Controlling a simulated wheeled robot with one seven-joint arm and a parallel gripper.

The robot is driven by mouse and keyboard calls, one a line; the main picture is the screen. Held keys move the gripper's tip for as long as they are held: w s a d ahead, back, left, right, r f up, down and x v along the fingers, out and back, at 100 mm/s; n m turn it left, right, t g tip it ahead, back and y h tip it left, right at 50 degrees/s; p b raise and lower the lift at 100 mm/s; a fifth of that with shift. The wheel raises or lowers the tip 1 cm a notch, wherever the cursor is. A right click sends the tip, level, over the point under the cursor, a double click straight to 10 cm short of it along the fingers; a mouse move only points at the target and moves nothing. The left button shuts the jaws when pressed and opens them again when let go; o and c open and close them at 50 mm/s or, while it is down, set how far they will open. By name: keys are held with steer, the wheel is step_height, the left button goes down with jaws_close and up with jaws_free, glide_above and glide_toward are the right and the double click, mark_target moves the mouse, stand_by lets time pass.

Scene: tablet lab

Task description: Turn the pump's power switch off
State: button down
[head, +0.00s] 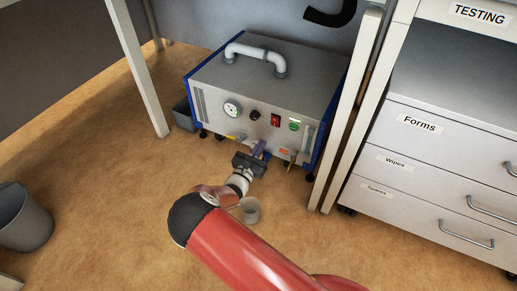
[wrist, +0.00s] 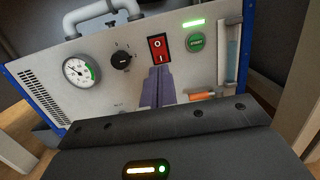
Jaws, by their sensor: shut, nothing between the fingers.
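The pump (head: 262,88) is a grey box with blue side edges and a pipe-like handle on top, standing on the floor under a bench. Its red power switch (head: 276,120) is on the front panel; in the wrist view the switch (wrist: 159,47) shows O at the top and I at the bottom. My gripper (head: 260,147) is in front of the panel, below the switch. In the wrist view its purple fingers (wrist: 158,76) are shut and empty, with their tips just under the switch. I cannot tell whether they touch it.
Beside the switch are a green START button (wrist: 196,41), a lit green bar (wrist: 193,23), a black knob (wrist: 122,60) and a gauge (wrist: 78,70). A small cup (head: 250,212) stands below my wrist. Bench legs (head: 138,70) and a drawer cabinet (head: 425,150) flank the pump.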

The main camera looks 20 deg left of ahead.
mark_target(275, 119)
steer(key=w, duration=0.3)
steer(key=w+r, duration=0.1)
steer(key=w, duration=0.2)
steer(key=w+b, duration=0.1)
steer(key=w, duration=0.3)
steer(key=shift+d+r, duration=0.2)
steer(key=shift+d, duration=0.2)
steer(key=shift+r, duration=0.1)
steer(key=shift+w+r+g+p, duration=0.35)
steer(key=shift+r+g+p, duration=0.3)
steer(key=shift+p, duration=0.5)
steer(key=shift+r+g+p, duration=0.1)
steer(key=shift+g+p, duration=0.15)
steer(key=shift+p, duration=0.15)
steer(key=shift+f+b, duration=0.3)
steer(key=shift+f, duration=0.05)
steer(key=shift+w+r, duration=0.1)
